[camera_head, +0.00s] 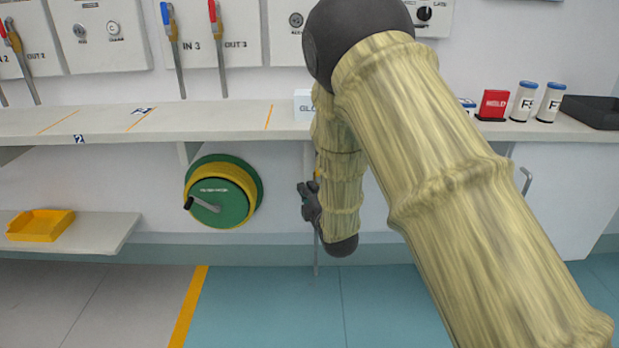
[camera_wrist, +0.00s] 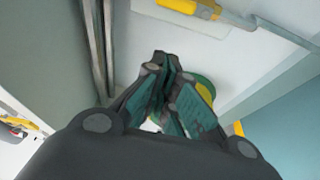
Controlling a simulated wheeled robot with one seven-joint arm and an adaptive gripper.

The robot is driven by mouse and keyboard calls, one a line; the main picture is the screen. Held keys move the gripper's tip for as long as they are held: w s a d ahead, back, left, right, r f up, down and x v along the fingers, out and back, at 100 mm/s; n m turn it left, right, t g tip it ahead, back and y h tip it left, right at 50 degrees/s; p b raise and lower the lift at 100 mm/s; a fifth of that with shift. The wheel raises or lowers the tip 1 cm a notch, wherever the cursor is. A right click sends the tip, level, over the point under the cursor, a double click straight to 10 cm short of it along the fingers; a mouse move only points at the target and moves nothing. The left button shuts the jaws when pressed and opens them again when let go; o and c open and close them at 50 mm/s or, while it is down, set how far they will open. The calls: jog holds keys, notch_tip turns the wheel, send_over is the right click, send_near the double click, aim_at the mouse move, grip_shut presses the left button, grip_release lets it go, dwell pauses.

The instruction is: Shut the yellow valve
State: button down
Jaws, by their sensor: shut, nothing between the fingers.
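The yellow valve shows as a yellow-gripped lever (camera_wrist: 190,7) on a grey metal rod or pipe at the top edge of the wrist view. In the head view only a small yellow bit (camera_head: 317,174) shows beside my arm, and the rest of the valve is hidden. My gripper (camera_head: 304,190) hangs below the shelf, right of the hose reel. In the wrist view my gripper (camera_wrist: 168,62) has its fingers together and empty. The yellow lever is apart from the fingertips there. I cannot tell the valve's position.
A green and yellow hose reel (camera_head: 237,205) with a crank is on the wall left of my gripper. The shelf (camera_head: 220,112) runs above, carrying a red box (camera_head: 493,105) and white cylinders at right. A yellow tray (camera_head: 40,225) sits on a low shelf at left.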

jog(key=shift+a+r, duration=0.1)
jog(key=shift+r, duration=0.15)
jog(key=shift+w, duration=0.15)
jog(key=w+b, duration=0.4)
jog(key=w, duration=0.5)
jog(key=shift+w+d+b, duration=0.15)
jog(key=shift+d+b, duration=0.15)
jog(key=shift+d, duration=0.1)
dwell(0.4)
